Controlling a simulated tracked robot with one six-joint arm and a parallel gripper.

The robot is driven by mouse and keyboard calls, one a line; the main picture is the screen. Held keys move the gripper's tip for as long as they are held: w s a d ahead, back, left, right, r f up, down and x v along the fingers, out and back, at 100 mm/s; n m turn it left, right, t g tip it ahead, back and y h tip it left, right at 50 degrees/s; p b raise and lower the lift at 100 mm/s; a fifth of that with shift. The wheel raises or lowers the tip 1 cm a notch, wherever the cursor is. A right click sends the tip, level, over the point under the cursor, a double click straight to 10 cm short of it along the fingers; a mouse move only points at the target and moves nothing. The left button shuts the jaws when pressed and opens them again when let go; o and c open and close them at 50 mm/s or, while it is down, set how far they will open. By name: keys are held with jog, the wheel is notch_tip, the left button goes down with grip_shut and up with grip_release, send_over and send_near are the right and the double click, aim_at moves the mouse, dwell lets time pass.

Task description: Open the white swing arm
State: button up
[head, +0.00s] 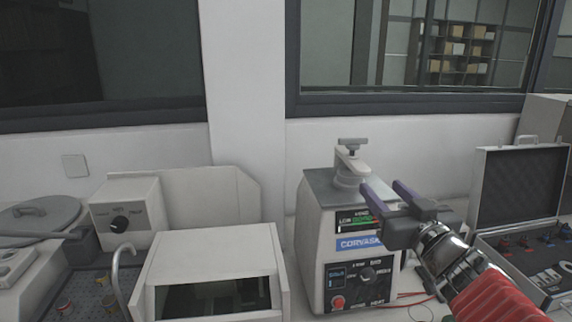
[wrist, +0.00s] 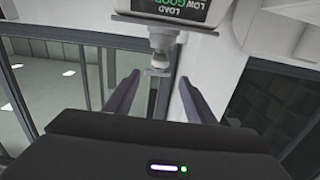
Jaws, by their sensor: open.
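The white swing arm (head: 347,165) sits on top of the mounting press (head: 345,240), over the grey top plate, with a T-shaped grey screw handle (head: 352,143) at its upper end. My gripper (head: 382,188) is open, its two dark purple fingers pointing left toward the swing arm from the front right of the press. In the wrist view the press's load display appears upside down, and the swing arm (wrist: 159,42) lies beyond and between the open fingers (wrist: 158,79). Nothing is held. Whether a finger touches the arm cannot be told.
A white boxy machine with a dark window (head: 215,255) stands left of the press. An open silver case (head: 520,190) stands to the right, and red cables lie on the bench between. The wall and windows are behind.

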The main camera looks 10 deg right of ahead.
aim_at(363, 170)
jog(key=shift+w, duration=6.7)
